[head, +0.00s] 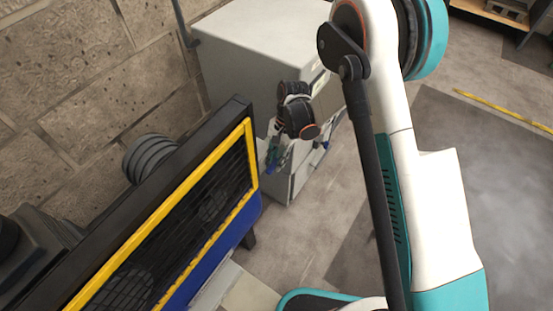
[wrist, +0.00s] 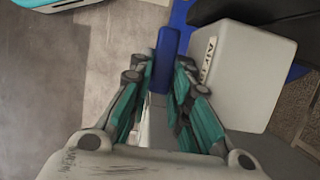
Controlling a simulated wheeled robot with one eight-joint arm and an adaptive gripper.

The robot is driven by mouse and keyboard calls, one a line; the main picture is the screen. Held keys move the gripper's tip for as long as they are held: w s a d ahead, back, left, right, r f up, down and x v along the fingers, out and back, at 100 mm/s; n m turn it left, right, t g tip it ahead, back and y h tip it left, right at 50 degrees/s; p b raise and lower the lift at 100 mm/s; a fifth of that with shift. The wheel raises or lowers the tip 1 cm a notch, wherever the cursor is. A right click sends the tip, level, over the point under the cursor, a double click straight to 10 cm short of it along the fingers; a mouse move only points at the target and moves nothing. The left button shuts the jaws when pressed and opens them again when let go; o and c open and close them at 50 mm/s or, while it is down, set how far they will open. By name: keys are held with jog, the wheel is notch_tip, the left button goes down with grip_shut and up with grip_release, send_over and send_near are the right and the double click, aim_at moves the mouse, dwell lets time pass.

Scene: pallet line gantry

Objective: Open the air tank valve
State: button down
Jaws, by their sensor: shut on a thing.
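The air tank valve's blue handle (wrist: 163,60) shows in the wrist view, upright in the picture between my fingertips. My gripper (wrist: 160,74) is shut on this handle, one finger on each side. Beside it on the right is a pale grey box with a partly readable label starting "AIR" (wrist: 208,60). In the head view my gripper (head: 275,150) is small and partly hidden, with a bit of blue at its tips. It is just past the yellow-framed machine's corner. The valve body and the tank are not clearly visible.
A black, blue and yellow-framed machine with a mesh panel (head: 205,195) stands at the left. A large grey cabinet (head: 265,45) stands behind my gripper, near a block wall (head: 80,90). Grey floor (head: 510,170) lies open at the right.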

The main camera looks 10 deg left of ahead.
jog(key=shift+f+g, duration=0.1)
jog(key=shift+g, duration=0.2)
jog(key=c, duration=1.5)
grip_release()
notch_tip(320, 180, up, 10)
jog(key=shift+r, duration=0.1)
